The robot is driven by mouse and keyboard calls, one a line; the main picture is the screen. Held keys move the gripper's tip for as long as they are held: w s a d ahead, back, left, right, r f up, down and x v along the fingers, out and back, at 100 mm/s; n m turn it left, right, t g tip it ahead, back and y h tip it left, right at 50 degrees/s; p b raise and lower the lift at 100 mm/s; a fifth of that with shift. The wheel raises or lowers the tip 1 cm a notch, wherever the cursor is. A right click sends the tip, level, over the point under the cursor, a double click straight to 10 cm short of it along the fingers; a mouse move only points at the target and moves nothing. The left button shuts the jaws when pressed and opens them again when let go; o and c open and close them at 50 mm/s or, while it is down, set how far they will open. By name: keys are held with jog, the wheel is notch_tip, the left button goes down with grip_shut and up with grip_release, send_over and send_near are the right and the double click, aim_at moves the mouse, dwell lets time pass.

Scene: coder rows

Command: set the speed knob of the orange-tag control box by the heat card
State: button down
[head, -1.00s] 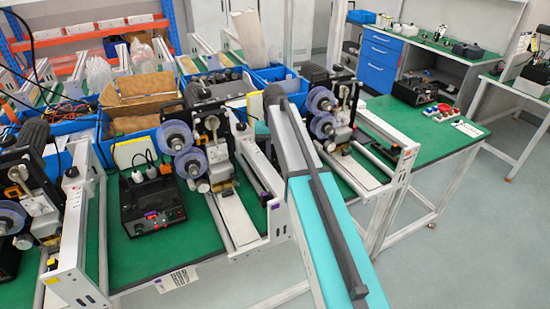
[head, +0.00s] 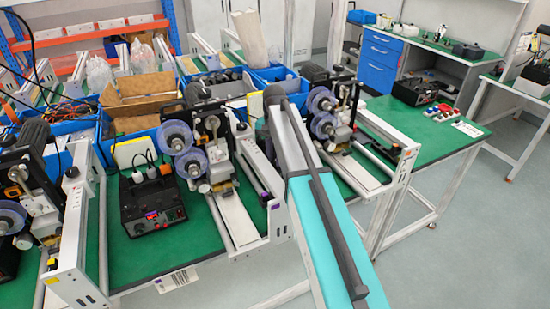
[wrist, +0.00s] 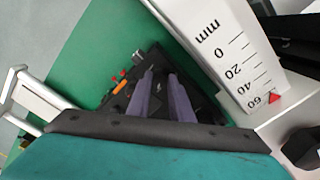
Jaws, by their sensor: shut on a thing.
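The black control box with an orange tag (wrist: 119,87) shows in the wrist view, on the green bench top. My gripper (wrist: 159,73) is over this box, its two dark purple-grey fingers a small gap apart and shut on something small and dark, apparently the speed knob. The knob and its pointer cannot be made out between the fingers. In the head view my teal arm hides the gripper and this box. Another black control box (head: 152,207), with a purple tag, stands on the bench at the left. I cannot identify the heat card.
A white rail with a millimetre scale (wrist: 232,55) and a red pointer (wrist: 273,97) runs close to the right of my gripper. Machines with blue reels (head: 175,137) and blue bins (head: 275,75) crowd the bench. A white barcode label (head: 176,280) is at its front edge.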

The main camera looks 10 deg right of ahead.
aim_at(274, 161)
jog(key=c, duration=1.6)
grip_release()
jog(key=shift+r+p, duration=4)
jog(key=shift+r, duration=2.9)
